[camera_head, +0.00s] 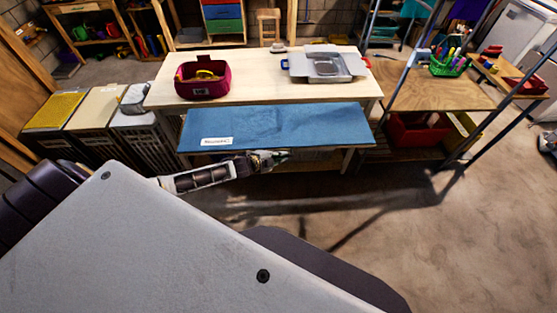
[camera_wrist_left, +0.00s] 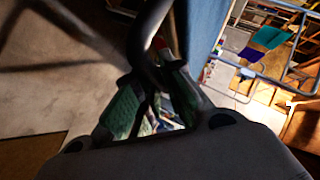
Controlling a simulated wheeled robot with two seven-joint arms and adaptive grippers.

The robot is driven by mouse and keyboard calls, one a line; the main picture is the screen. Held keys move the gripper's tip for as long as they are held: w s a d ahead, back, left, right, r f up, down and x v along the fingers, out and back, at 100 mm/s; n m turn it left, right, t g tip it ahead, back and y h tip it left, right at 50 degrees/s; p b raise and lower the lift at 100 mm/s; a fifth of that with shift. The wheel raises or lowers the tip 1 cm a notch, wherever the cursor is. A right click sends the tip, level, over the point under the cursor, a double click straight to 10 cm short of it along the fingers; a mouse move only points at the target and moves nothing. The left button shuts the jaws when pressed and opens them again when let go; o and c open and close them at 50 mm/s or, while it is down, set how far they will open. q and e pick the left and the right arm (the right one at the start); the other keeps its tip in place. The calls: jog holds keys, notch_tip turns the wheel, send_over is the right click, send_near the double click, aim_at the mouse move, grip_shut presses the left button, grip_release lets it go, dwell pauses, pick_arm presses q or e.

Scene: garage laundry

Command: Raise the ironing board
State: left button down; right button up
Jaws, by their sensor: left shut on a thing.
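The ironing board (camera_head: 290,125) has a flat blue top with a white label near its left end. It stands level in front of the wooden table, lower than the tabletop. My left gripper (camera_head: 277,157) is at the board's front edge, just under it. In the left wrist view the left gripper (camera_wrist_left: 150,100) has its green-padded fingers around a dark bar (camera_wrist_left: 148,45) beside the board's blue top (camera_wrist_left: 205,30). The exact contact is dark and hard to see. Most of the board's legs are hidden. My right gripper is not in view.
The wooden table (camera_head: 245,72) behind the board carries a pink basket (camera_head: 202,85) and a grey metal tray (camera_head: 326,64). Hampers (camera_head: 92,107) stand at the left. A wooden shelf unit (camera_head: 425,95) stands at the right. The concrete floor (camera_head: 430,220) in front is clear.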

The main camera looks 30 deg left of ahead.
pick_arm(q)
jog(key=shift+w+a+r, duration=0.15)
jog(key=shift+w+r, duration=0.05)
jog(key=shift+r, duration=0.15)
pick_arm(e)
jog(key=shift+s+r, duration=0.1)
pick_arm(q)
jog(key=shift+w+r, duration=0.1)
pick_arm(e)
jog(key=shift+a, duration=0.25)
pick_arm(q)
jog(key=c, duration=1.8)
grip_release()
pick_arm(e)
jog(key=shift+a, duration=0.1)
pick_arm(q)
jog(key=shift+s, duration=0.2)
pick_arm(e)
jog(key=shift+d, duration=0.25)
